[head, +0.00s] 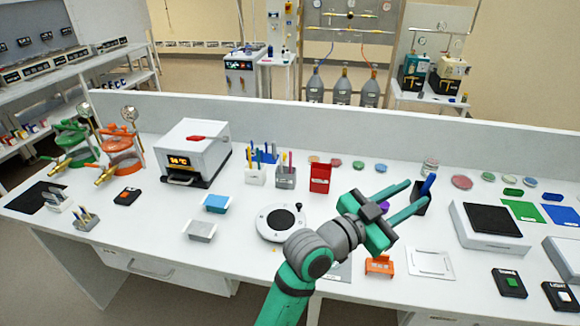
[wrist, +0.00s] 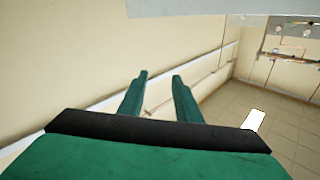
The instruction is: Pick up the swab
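My gripper (head: 417,195) is held up over the right half of the white bench, its two green fingers pointing right. In the wrist view the gripper (wrist: 160,76) is open, with nothing between the fingers. I cannot make out for certain which thing is the swab. Thin sticks stand in a white holder (head: 255,178) and a grey holder (head: 286,180) at the middle back. A dark cup (head: 421,205) holding a blue item (head: 429,184) shows just past the fingertips, partly covered by them.
A white oven (head: 196,150) stands at the back left. A round white device (head: 281,222), a red box (head: 320,178) and an orange stand (head: 379,265) are around my arm. A grey-white box (head: 490,228) stands at right. A low partition (head: 330,132) runs behind the bench.

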